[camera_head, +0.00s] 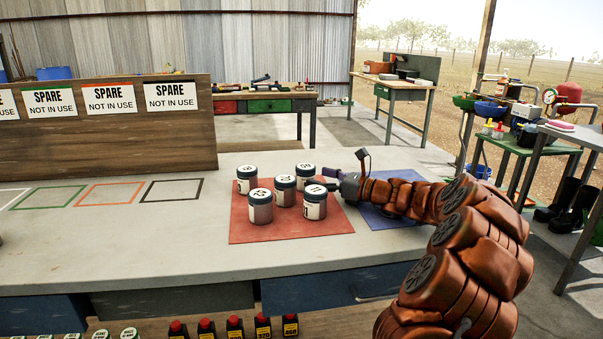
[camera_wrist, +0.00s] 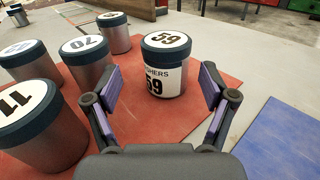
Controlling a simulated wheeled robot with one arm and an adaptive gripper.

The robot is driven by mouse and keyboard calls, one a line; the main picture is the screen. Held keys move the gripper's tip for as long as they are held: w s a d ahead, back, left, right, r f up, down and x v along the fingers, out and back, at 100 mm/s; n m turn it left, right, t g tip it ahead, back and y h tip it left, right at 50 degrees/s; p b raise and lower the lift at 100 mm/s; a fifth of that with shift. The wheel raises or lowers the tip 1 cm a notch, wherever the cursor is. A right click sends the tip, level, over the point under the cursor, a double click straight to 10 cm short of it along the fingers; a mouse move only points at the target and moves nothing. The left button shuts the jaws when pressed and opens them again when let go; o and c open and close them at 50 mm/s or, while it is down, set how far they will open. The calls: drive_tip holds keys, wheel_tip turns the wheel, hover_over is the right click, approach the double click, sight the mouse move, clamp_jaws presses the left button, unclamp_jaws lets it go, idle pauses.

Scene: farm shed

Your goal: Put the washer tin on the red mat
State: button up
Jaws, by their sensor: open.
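The washer tin, a white-labelled tin with a dark lid marked 59 and "WASHERS" partly readable, stands upright on the red mat. In the head view the washer tin (camera_head: 305,173) is at the back right of the group; in the wrist view the tin (camera_wrist: 163,68) is ahead, between the lines of my fingers. The red mat (camera_head: 285,232) also shows in the wrist view (camera_wrist: 160,122). My gripper (camera_head: 325,187) reaches in from the right, low over the mat. In the wrist view my gripper (camera_wrist: 162,88) is open and empty, with a gap before the tin.
Several other dark-lidded tins stand on the red mat, among them tin 11 (camera_head: 315,203) near my gripper and tin 70 (camera_head: 283,190) in the middle. A blue mat (camera_head: 388,215) lies to the right under my arm.

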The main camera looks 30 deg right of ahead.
drive_tip(key=v, duration=0.4)
drive_tip(key=d+v, duration=0.1)
drive_tip(key=v, duration=0.1)
drive_tip(key=shift+w+d+f+p, duration=0.15)
drive_tip(key=shift+w+f+p, duration=0.05)
drive_tip(key=shift+f+p, duration=0.15)
drive_tip(key=shift+s+r, duration=0.1)
drive_tip(key=shift+s, duration=0.05)
drive_tip(key=shift+a+r, duration=0.25)
drive_tip(key=shift+r, duration=0.1)
